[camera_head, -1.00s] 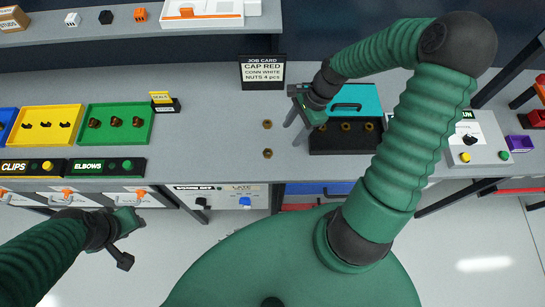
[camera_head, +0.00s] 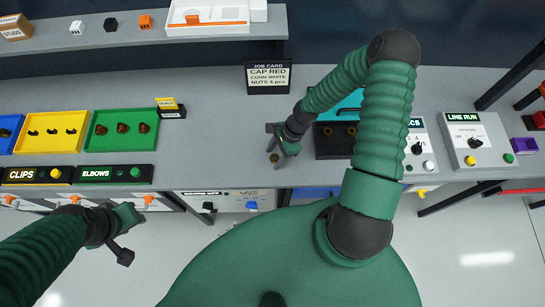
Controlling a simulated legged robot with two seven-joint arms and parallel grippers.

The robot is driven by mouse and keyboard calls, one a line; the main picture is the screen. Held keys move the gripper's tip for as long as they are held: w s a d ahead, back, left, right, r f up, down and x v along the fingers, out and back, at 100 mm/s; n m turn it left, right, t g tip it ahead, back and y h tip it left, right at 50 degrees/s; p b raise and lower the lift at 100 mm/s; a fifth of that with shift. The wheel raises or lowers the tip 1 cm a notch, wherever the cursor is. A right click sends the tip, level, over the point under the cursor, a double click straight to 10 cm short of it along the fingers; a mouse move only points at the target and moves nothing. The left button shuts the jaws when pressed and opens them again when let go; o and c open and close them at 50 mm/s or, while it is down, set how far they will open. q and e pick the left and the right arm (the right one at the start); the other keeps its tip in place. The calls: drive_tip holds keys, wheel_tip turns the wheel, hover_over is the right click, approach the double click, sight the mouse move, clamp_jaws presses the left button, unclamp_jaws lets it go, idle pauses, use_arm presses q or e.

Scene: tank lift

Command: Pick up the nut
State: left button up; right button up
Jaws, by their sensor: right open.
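A small brown nut (camera_head: 274,158) lies on the grey bench, near its front edge. My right gripper (camera_head: 281,157) is open, with its fingers pointing down close around or just above this nut. I cannot tell whether they touch it. The second loose nut, seen on the bench earlier, is hidden behind my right gripper. More nuts (camera_head: 351,131) sit in the black tray (camera_head: 330,150) to the right, partly covered by my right arm. My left gripper (camera_head: 138,215) hangs in front of the bench, away from the nuts; its jaw opening is unclear.
The job card (camera_head: 268,77) stands behind my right gripper. A green tray (camera_head: 123,113) and a yellow tray (camera_head: 72,115) with parts are on the left. A switch panel (camera_head: 478,140) stands on the right. The bench between the green tray and my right gripper is clear.

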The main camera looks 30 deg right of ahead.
drive_tip(key=shift+s+d, duration=0.25)
drive_tip(key=c, duration=0.4)
drive_tip(key=shift+w+d, duration=0.1)
drive_tip(key=shift+d, duration=0.2)
drive_tip(key=c, duration=0.5)
drive_tip(key=shift+f, duration=0.1)
drive_tip(key=shift+c, duration=1.1)
use_arm(q)
drive_tip(key=shift+s+d+r, duration=0.1)
drive_tip(key=shift+s+d, duration=0.1)
drive_tip(key=shift+d, duration=0.25)
use_arm(e)
drive_tip(key=shift+a, duration=0.15)
clamp_jaws()
use_arm(q)
drive_tip(key=shift+a, duration=0.2)
use_arm(e)
drive_tip(key=shift+w+a, duration=0.1)
use_arm(q)
drive_tip(key=shift+w, duration=0.1)
